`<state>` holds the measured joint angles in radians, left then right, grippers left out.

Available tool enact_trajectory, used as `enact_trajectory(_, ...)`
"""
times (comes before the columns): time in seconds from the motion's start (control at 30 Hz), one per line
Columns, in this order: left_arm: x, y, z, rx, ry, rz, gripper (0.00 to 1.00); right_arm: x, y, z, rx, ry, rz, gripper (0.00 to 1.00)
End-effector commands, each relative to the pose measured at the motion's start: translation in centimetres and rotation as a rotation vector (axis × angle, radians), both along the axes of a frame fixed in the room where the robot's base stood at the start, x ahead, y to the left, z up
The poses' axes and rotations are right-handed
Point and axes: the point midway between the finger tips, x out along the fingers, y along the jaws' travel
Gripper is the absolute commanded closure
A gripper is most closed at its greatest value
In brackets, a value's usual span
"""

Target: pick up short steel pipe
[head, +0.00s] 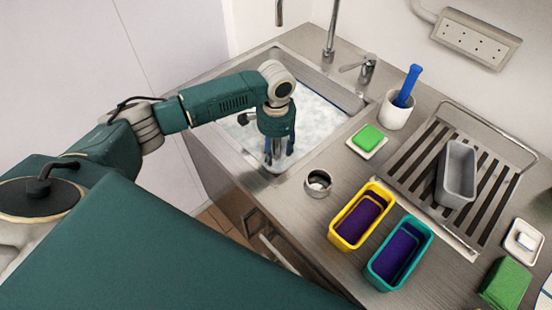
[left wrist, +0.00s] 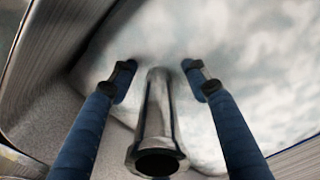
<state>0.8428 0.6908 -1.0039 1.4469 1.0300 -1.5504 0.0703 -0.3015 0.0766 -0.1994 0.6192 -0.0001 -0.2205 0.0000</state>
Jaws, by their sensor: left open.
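The short steel pipe (left wrist: 157,115) shows in the left wrist view, a shiny tube with a wider, dark open end towards the camera. It stands out against white foam in the sink. My left gripper (head: 277,160) points down over the near part of the sink in the head view. In the left wrist view its blue fingers (left wrist: 158,75) are open, one on each side of the pipe, with gaps between. In the head view I cannot make out the pipe; the gripper seems to hide it. My right gripper is not in view.
The sink (head: 312,110) holds white foam; its steel rim is close to my gripper. On the counter stand a small round metal cup (head: 318,183), a yellow tub (head: 345,240), a teal tub (head: 385,281), a green sponge (head: 368,137) and a drainer with a grey tub (head: 457,172).

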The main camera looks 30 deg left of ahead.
Motion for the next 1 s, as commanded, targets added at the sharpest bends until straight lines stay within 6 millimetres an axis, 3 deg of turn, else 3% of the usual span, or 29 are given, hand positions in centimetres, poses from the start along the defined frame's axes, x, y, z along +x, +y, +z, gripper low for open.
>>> enact_trajectory(0.13,0.0,0.0,0.0,0.0,0.0,-0.001,0.54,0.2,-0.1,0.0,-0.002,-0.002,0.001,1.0)
enact_trajectory(0.3,0.0,0.0,0.0,0.0,0.0,-0.001,0.87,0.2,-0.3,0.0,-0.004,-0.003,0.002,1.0)
enact_trajectory(0.37,0.0,0.0,0.0,0.0,0.0,-0.001,0.97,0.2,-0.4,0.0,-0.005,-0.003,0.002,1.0)
enact_trajectory(0.77,0.1,0.0,0.5,0.0,-0.002,0.0,0.97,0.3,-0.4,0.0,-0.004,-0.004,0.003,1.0)
enact_trajectory(1.0,0.2,-0.1,3.4,-0.002,-0.005,-0.003,0.97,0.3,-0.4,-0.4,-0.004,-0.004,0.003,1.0)
